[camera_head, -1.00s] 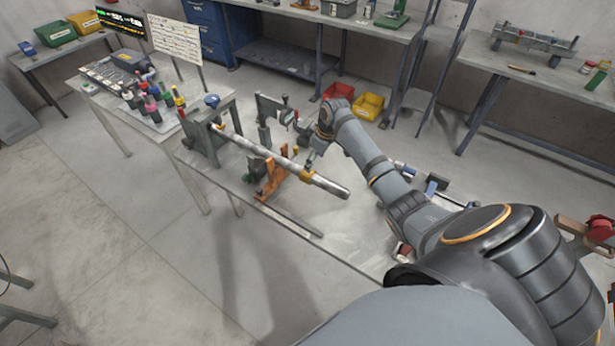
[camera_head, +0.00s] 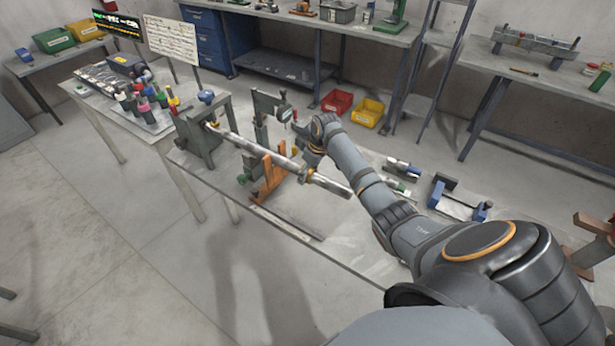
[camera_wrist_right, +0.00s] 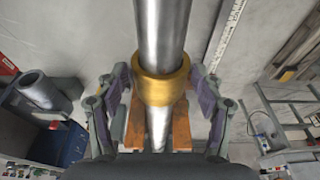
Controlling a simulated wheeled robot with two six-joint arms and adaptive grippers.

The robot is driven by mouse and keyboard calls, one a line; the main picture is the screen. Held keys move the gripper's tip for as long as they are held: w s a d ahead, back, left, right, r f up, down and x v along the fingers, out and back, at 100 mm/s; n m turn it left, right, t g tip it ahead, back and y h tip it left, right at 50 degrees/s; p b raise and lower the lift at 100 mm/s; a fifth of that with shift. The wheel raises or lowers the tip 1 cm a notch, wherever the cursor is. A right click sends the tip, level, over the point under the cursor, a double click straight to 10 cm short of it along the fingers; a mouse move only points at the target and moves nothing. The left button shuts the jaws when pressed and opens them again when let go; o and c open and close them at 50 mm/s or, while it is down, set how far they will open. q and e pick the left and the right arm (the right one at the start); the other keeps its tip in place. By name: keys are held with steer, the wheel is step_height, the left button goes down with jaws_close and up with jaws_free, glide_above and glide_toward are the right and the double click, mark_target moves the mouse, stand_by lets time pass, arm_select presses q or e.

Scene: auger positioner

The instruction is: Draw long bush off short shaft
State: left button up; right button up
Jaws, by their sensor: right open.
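A long steel shaft (camera_head: 240,141) lies slanted above the workbench, its far end in a dark green fixture (camera_head: 197,139) and its middle at an orange stand (camera_head: 268,180). A gold ring (camera_wrist_right: 162,80) is around the shaft; I cannot tell whether it is the long bush or part of it. The shaft's near end (camera_head: 335,187) sticks out past the ring. My right gripper (camera_head: 306,174) is at the ring; in the right wrist view its open fingers (camera_wrist_right: 158,84) stand on either side of it, with no clear grip. My left gripper is not in view.
A green upright device (camera_head: 262,118) stands behind the shaft. Blue-ended tools (camera_head: 458,200) lie on the bench to the right of my arm. Colored bottles (camera_head: 140,100) stand on the left table. Red (camera_head: 337,102) and yellow (camera_head: 367,112) bins sit on the floor behind.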

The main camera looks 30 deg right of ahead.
mark_target(351, 191)
steer(key=shift+r, duration=0.1)
steer(key=c, duration=1)
steer(key=shift+p, duration=0.45)
